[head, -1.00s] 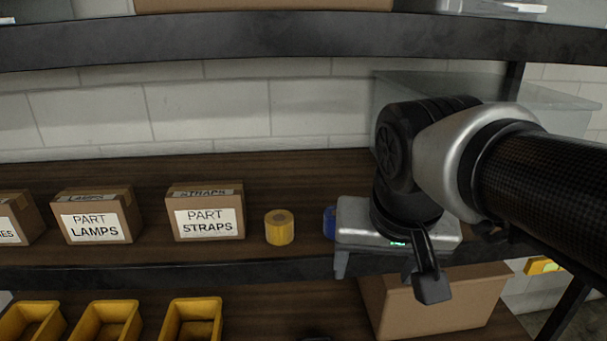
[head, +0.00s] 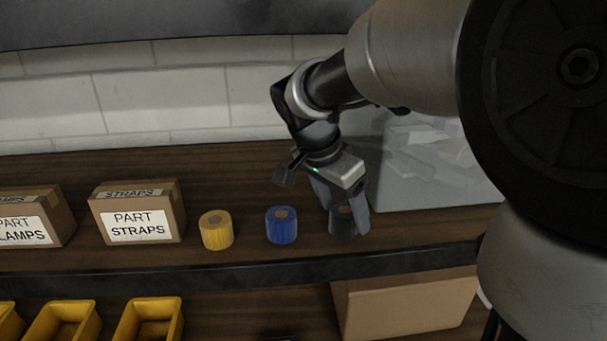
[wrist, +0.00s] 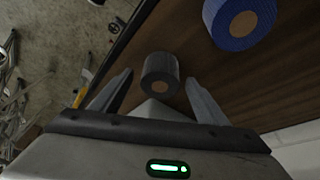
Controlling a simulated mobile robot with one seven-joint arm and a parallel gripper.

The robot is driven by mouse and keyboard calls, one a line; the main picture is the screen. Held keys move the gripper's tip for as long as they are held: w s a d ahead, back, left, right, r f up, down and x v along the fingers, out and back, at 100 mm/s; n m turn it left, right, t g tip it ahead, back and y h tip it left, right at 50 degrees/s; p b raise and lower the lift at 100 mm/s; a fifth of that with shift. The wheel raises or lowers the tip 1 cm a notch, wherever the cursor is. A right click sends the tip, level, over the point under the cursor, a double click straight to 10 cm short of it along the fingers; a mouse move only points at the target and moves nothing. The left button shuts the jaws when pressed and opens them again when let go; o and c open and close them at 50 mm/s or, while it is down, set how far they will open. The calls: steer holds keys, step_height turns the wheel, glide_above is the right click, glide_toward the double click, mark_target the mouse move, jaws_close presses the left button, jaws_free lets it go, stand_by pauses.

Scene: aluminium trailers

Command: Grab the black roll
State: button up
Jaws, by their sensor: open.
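The black roll (head: 341,222) stands on the wooden shelf, to the right of the blue roll, partly covered by my gripper in the head view. In the wrist view the black roll (wrist: 160,74) lies ahead of and between the two fingers. My gripper (head: 345,215) is open, pointing down at the roll, with a finger to either side of it. In the wrist view my gripper (wrist: 160,92) shows a gap on both sides of the roll. I cannot tell whether a finger touches it.
A blue roll (head: 281,225) and a yellow roll (head: 216,230) stand to the left, with cardboard boxes (head: 137,212) beyond. A translucent bin (head: 425,185) stands close on the right. The shelf's dark front edge (head: 250,264) runs just in front of the rolls.

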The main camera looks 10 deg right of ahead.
steer(key=shift+x, duration=0.9)
steer(key=shift+r, duration=0.1)
steer(key=c, duration=1.2)
